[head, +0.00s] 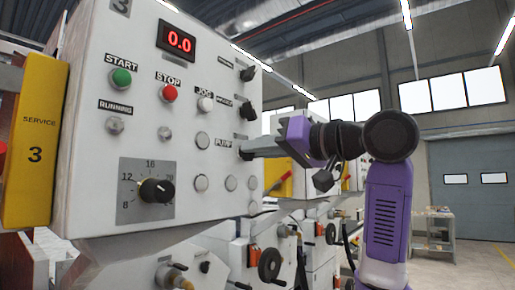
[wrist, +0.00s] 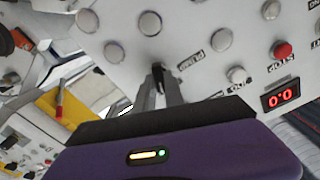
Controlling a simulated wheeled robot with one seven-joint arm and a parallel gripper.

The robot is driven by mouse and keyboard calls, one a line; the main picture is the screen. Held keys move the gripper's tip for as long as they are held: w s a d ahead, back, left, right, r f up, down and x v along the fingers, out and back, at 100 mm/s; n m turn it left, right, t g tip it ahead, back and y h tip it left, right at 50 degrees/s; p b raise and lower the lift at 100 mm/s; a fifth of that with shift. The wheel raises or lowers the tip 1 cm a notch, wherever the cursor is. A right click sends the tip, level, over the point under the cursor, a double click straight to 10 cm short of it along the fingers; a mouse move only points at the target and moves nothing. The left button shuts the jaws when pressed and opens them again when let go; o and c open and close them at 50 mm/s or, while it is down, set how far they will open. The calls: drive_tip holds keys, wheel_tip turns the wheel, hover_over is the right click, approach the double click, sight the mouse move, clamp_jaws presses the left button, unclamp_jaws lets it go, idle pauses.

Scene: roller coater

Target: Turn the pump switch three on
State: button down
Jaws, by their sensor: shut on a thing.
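The white control panel (head: 140,120) marked 3 fills the left half of the head view. My gripper (head: 246,153) reaches in from the right, with its fingertips at the PUMP label (head: 223,142) near the panel's right edge. In the wrist view, the gripper (wrist: 162,85) is shut on the black knob of the pump switch (wrist: 158,70), beside the upside-down PUMP label. The fingers hide most of the knob, and its exact angle cannot be told.
Two black switches (head: 249,73) (head: 248,110) sit above the pump switch. Green start (head: 121,77) and red stop (head: 169,93) buttons, a dial (head: 157,190) and a red 0.0 display (head: 180,40) share the panel. Handwheels (head: 270,264) stand below. Open floor (head: 470,265) lies at right.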

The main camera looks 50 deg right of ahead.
drive_tip(key=shift+m, duration=0.8)
drive_tip(key=c, duration=1.4)
unclamp_jaws()
drive_tip(key=shift+c, duration=0.2)
drive_tip(key=s+b, duration=0.2)
drive_tip(key=s, duration=0.5)
drive_tip(key=shift+s+d, duration=0.2)
drive_tip(key=shift+s, duration=0.2)
